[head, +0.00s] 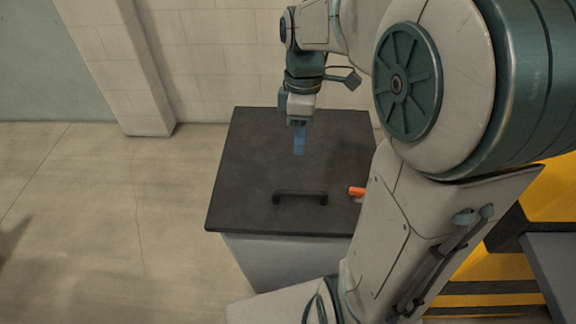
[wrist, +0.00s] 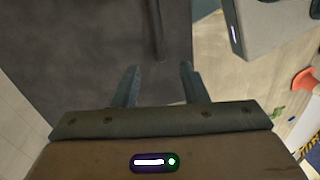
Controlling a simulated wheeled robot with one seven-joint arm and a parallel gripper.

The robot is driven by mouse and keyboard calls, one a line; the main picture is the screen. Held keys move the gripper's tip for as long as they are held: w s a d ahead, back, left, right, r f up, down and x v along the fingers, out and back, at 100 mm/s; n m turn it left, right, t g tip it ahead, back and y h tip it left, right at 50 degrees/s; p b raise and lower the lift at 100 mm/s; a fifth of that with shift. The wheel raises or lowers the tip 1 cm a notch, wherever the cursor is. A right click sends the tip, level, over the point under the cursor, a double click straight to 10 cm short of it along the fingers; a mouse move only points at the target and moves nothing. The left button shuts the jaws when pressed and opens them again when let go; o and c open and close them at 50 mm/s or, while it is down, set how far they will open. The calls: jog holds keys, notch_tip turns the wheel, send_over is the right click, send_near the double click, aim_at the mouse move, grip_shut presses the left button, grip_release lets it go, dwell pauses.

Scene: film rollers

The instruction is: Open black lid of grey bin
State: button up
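The grey bin (head: 275,258) stands on the floor with its flat black lid (head: 250,160) lying shut on top. A black bar handle (head: 300,194) is near the lid's front edge. My gripper (head: 299,152) points down over the back-middle part of the lid, behind the handle; I cannot tell its exact height. In the wrist view my gripper (wrist: 160,74) has its two fingers apart with nothing between them. The lid (wrist: 90,50) fills much of that view, and the handle (wrist: 157,32) shows as a dark bar beyond the fingertips.
A pale wall (head: 215,60) stands behind the bin. Open floor (head: 90,230) lies to the left. A yellow and black structure (head: 490,280) is at the right. An orange piece (head: 357,191) shows at the lid's right; an orange cone (wrist: 303,80) is in the wrist view.

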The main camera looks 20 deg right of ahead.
aim_at(298, 190)
jog(key=shift+n, duration=0.5)
jog(key=f+b, duration=0.1)
jog(key=f, duration=0.4)
jog(key=s+f+b, duration=0.1)
jog(key=f, duration=0.4)
jog(key=s+f, duration=0.1)
jog(key=f, duration=0.4)
jog(key=shift+a+b, duration=0.4)
grip_shut()
